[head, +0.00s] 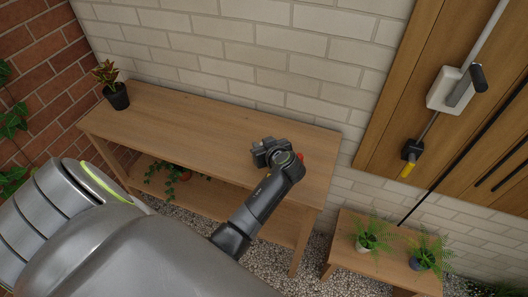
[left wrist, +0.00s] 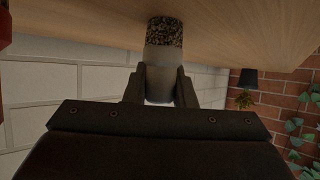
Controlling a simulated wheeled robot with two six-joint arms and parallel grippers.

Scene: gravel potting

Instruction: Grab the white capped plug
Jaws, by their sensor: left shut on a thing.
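In the head view my left gripper (head: 268,152) is over the right part of the table (head: 190,120), and the plug is hidden there. My right gripper is not in view.
A small red thing (head: 301,156) shows beside my gripper. A potted plant (head: 115,92) stands at the table's left end, and another (head: 178,174) is on the lower shelf. A low bench at right holds two ferns (head: 372,238). The table's middle is clear.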

